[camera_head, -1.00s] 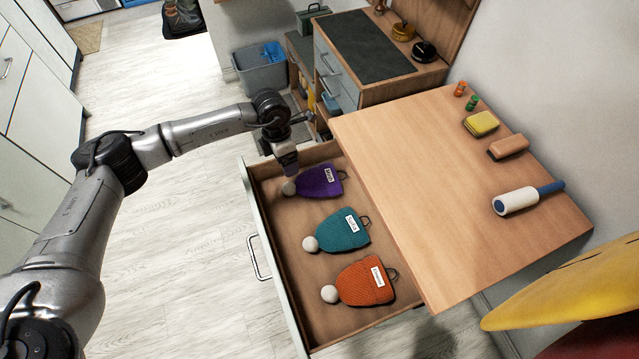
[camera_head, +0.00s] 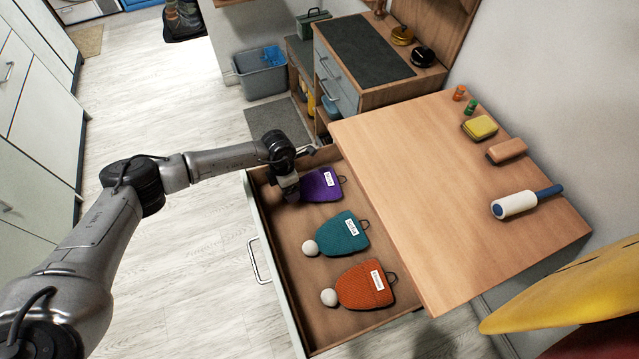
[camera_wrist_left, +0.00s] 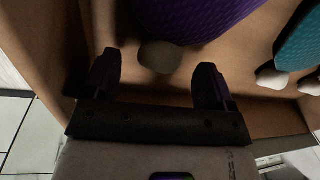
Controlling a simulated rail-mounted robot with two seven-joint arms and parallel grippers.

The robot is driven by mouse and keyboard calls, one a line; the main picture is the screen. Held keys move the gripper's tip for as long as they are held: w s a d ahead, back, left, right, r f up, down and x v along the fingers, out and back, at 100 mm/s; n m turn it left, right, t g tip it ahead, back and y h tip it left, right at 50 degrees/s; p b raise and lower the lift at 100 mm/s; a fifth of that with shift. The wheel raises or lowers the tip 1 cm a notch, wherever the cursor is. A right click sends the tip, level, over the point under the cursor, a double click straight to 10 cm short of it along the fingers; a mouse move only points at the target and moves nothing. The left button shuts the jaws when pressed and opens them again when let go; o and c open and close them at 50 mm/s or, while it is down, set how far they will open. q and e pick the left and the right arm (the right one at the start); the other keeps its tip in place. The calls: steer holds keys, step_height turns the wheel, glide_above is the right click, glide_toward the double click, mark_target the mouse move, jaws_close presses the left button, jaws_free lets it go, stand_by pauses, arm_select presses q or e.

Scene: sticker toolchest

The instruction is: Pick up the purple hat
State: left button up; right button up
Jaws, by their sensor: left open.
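The purple hat (camera_head: 319,185) lies flat at the far end of the open drawer (camera_head: 293,240), with a white label and a wire loop on its right. My left gripper (camera_head: 290,190) is down in the drawer at the hat's pompom end and hides the pompom in the head view. The purple hat also shows there (camera_wrist_left: 195,15). My right gripper is out of view.
A teal hat (camera_head: 345,233) and an orange hat (camera_head: 362,286) lie nearer in the same drawer. The drawer's walls close in around the gripper. The wooden tabletop (camera_head: 440,190) overhangs on the right, with a lint roller (camera_head: 515,203) and small items along its back.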

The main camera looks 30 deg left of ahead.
arm_select(q)
steer(key=shift+d+f, duration=0.15)
steer(key=shift+f, duration=1)
steer(key=c, duration=1)
steer(key=shift+r, duration=0.1)
